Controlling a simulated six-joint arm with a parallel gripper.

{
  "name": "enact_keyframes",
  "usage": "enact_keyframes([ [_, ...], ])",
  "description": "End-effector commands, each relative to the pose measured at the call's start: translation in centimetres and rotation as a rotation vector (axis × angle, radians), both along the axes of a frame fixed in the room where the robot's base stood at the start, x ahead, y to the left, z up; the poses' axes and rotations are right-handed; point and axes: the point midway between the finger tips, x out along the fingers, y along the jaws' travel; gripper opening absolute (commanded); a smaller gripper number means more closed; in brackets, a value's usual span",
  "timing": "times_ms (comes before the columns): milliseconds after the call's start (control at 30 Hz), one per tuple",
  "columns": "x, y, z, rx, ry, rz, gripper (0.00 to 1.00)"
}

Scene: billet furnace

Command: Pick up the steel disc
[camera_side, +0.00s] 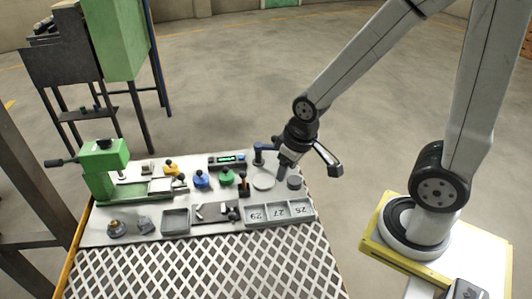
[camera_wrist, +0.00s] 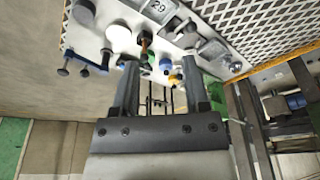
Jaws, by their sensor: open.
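The steel disc (camera_side: 263,182), a flat pale grey round, lies on the grey bench top near its right side. In the wrist view the disc (camera_wrist: 118,37) shows at the upper left, beyond the tip of the left finger. My gripper (camera_side: 283,170) hangs tilted above the bench, close to the disc and to its right in the side view. In the wrist view my gripper (camera_wrist: 160,65) has its two fingers wide apart, with nothing held between them. The exact height over the bench is hard to tell.
A dark cylinder (camera_side: 294,182) stands right of the disc. A blue-handled clamp (camera_side: 262,150) is behind it; a brown-based piece (camera_side: 244,184) and green knob (camera_side: 226,176) are left. A numbered tray (camera_side: 279,212) lies in front. A green vise (camera_side: 103,165) stands far left.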

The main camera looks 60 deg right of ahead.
Motion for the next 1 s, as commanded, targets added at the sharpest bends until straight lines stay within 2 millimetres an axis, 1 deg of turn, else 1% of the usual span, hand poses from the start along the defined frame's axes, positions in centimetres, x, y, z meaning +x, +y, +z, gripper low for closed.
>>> enact_keyframes([
  [33,0.0,0.0,0.0,0.0,0.0,0.0,0.59],
  [67,0.0,0.0,0.0,0.0,0.0,0.0,0.68],
  [100,0.0,0.0,0.0,0.0,0.0,0.0,0.81],
  [167,0.0,0.0,0.0,0.0,0.0,0.0,1.0],
  [467,0.1,-0.1,0.0,0.001,0.001,-0.01,1.0],
  [633,0.9,-0.8,-0.5,0.013,0.014,-0.082,1.0],
  [767,2.1,-2.0,-1.3,0.031,0.033,-0.206,1.0],
  [867,3.3,-3.5,-2.2,0.051,0.053,-0.336,1.0],
  [1000,5.0,-5.9,-4.0,0.078,0.08,-0.547,1.0],
])
